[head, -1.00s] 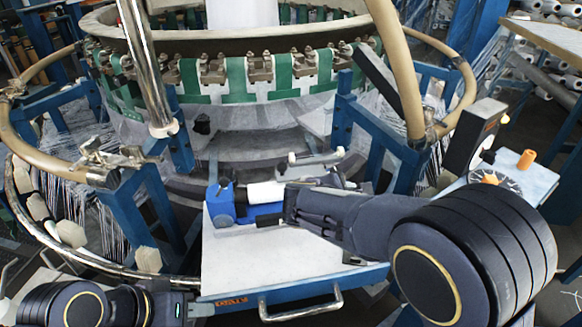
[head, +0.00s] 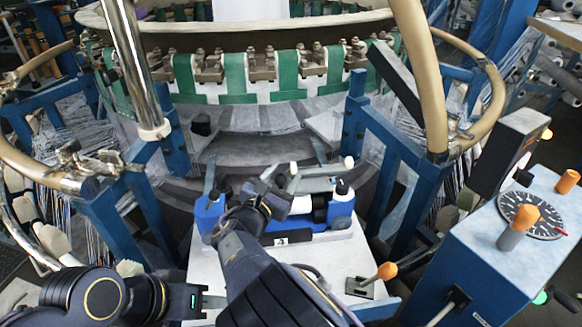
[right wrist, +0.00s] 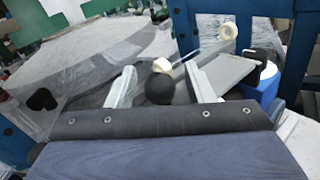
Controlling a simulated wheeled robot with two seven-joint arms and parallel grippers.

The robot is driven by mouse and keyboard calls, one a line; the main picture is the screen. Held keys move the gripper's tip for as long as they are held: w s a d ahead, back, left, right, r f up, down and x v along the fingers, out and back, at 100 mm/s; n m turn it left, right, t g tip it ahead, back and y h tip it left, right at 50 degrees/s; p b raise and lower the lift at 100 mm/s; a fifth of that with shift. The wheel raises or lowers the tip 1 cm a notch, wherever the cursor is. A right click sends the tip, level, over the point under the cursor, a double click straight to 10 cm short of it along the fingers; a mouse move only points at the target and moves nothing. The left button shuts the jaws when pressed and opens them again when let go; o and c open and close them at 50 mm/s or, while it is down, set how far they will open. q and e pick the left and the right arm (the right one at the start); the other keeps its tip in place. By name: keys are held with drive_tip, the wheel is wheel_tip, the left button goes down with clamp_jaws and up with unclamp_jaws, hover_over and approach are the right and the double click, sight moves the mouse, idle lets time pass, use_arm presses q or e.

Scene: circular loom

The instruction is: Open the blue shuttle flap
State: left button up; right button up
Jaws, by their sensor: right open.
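The blue shuttle (head: 341,208) lies on the white table top, with a blue block at each end and a white roll between them. A grey flap plate (head: 318,170) with pale round knobs stands behind the shuttle; it also shows in the right wrist view (right wrist: 222,72). My right gripper (head: 280,184) is over the left part of the shuttle and hides some of it. In the right wrist view, my right gripper's fingers (right wrist: 161,88) are apart, with a black knob (right wrist: 160,89) seen between them. Contact cannot be told. My left gripper (head: 212,301) is low at the front left, away from the shuttle.
The circular loom (head: 245,95) with green straps stands behind. Blue posts (head: 400,160) flank the table (head: 215,270). A control box (head: 510,260) with a dial and orange knobs is at right. An orange-tipped lever (head: 386,271) rises at the table's front right.

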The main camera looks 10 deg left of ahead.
drive_tip(key=shift+w+d, duration=0.1)
drive_tip(key=shift+w, duration=0.4)
drive_tip(key=shift+s, duration=0.1)
clamp_jaws()
drive_tip(key=shift+r, duration=0.15)
